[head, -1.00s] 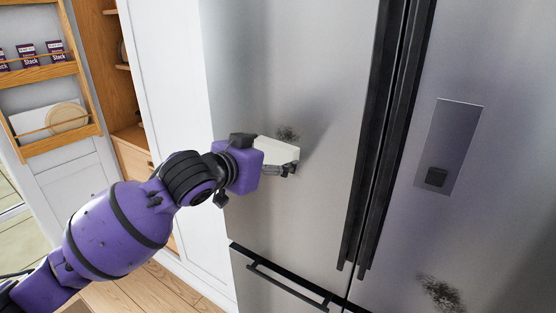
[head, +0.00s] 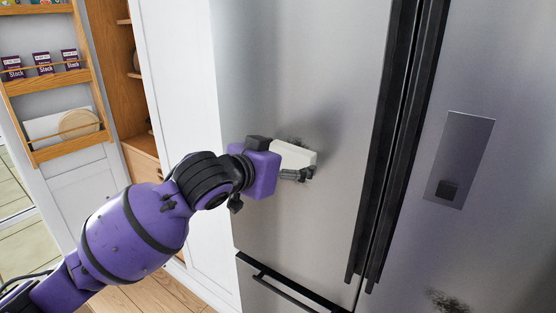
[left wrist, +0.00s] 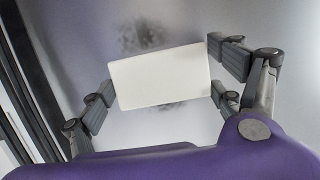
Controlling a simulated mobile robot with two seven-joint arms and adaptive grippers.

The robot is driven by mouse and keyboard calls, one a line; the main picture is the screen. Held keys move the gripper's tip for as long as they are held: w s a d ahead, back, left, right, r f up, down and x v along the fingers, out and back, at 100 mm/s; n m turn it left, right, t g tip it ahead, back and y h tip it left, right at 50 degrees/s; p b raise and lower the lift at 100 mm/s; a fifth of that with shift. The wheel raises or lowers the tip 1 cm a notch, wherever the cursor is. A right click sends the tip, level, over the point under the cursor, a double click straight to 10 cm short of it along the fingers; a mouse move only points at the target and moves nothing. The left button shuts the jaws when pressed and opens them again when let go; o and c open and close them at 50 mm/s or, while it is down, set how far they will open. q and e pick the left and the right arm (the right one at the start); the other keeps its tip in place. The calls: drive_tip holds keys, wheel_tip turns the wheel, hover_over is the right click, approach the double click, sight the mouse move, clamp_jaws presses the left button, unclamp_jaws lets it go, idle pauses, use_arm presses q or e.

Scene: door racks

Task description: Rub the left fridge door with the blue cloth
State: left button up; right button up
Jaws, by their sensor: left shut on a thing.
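My left gripper (head: 292,160) is shut on a white rectangular block (head: 296,154), at the left fridge door (head: 300,70). In the left wrist view the block (left wrist: 160,76) sits between the fingers of the left gripper (left wrist: 165,88). A dark smudge (left wrist: 140,36) on the door shows beyond the block, partly hidden by it; in the head view only a bit of it shows above the block. I cannot tell whether the block touches the door. No blue cloth shows. My right gripper is not in view.
Black vertical handles (head: 398,150) stand out between the doors. The right fridge door (head: 500,90) has a recessed panel (head: 461,160) and another dark smudge (head: 447,301). A white cabinet (head: 185,150) and a wooden door rack (head: 60,75) stand at left.

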sight(277, 150)
use_arm(q)
drive_tip(key=shift+s+d, duration=0.75)
drive_tip(key=shift+d, duration=0.3)
drive_tip(key=shift+s+d, duration=0.8)
drive_tip(key=shift+d, duration=0.25)
drive_tip(key=shift+s+d, duration=0.75)
drive_tip(key=shift+d, duration=0.3)
drive_tip(key=shift+r, duration=1.05)
drive_tip(key=shift+w+a, duration=1.05)
drive_tip(key=shift+a, duration=0.4)
drive_tip(key=shift+w+a, duration=1.1)
drive_tip(key=shift+a, duration=0.35)
drive_tip(key=shift+w+a, duration=1.05)
drive_tip(key=shift+a, duration=0.4)
drive_tip(key=shift+s, duration=0.1)
drive_tip(key=shift+s+a, duration=0.55)
drive_tip(key=shift+s, duration=0.25)
drive_tip(key=shift+s+a, duration=0.6)
drive_tip(key=shift+s, duration=0.2)
drive_tip(key=shift+s+a, duration=0.55)
drive_tip(key=shift+s, duration=0.25)
drive_tip(key=shift+s+a, duration=0.45)
drive_tip(key=shift+s, duration=0.2)
drive_tip(key=shift+s+a, duration=0.45)
drive_tip(key=shift+s, duration=0.15)
